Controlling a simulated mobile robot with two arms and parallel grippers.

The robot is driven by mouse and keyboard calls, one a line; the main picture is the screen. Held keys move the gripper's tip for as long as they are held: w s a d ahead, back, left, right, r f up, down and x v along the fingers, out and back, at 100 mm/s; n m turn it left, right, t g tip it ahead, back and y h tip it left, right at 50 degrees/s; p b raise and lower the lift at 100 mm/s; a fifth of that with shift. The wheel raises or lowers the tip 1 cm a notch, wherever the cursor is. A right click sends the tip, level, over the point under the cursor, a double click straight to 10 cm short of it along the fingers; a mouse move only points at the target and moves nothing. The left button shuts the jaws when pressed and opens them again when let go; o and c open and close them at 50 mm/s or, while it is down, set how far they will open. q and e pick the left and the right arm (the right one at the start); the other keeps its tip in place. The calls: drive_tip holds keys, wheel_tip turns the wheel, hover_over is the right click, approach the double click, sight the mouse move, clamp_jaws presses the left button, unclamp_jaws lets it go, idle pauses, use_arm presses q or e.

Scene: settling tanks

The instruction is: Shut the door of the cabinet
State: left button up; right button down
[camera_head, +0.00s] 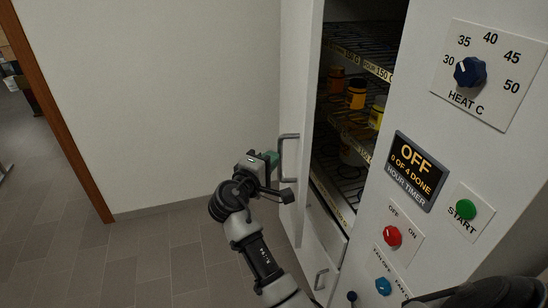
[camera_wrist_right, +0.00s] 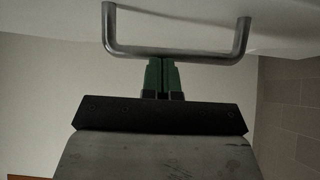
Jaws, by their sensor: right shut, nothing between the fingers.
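The tall white cabinet has its door (camera_head: 302,60) standing open, with shelves (camera_head: 352,130) showing in the gap between the door and the control panel. A grey bar handle (camera_head: 284,150) is on the door's outer face. My right gripper (camera_head: 272,160) is beside this handle, its green fingers closed together with nothing between them. In the right wrist view the fingertips (camera_wrist_right: 162,66) are at the middle of the handle bar (camera_wrist_right: 200,56); I cannot tell whether they touch it. My left gripper is not in view.
Wire shelves hold yellow-capped and orange jars (camera_head: 356,94). The cabinet front carries a heat dial (camera_head: 470,72), an OFF display (camera_head: 415,170), a green start button (camera_head: 466,209) and a red knob (camera_head: 392,237). A lower drawer handle (camera_head: 321,279) shows. Tiled floor (camera_head: 150,262) at left is clear.

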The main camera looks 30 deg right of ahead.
sight(300, 161)
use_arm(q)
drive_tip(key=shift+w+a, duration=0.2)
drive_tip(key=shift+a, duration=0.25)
use_arm(e)
drive_tip(key=shift+a+r, duration=0.1)
drive_tip(key=shift+n+t+y, duration=0.4)
drive_tip(key=shift+n+t, duration=0.1)
drive_tip(key=shift+t, duration=0.2)
drive_tip(key=s+d+p, duration=0.1)
drive_tip(key=d, duration=0.1)
drive_tip(key=s+d+p, duration=0.1)
drive_tip(key=d, duration=0.1)
drive_tip(key=s+d+p, duration=0.1)
drive_tip(key=s+d, duration=0.1)
drive_tip(key=shift+d+r, duration=0.15)
drive_tip(key=shift+d, duration=0.1)
use_arm(q)
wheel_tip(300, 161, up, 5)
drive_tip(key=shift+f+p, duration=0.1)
drive_tip(key=shift+p, duration=0.95)
use_arm(e)
drive_tip(key=s+d, duration=0.4)
drive_tip(key=d, duration=0.5)
drive_tip(key=shift+d, duration=0.15)
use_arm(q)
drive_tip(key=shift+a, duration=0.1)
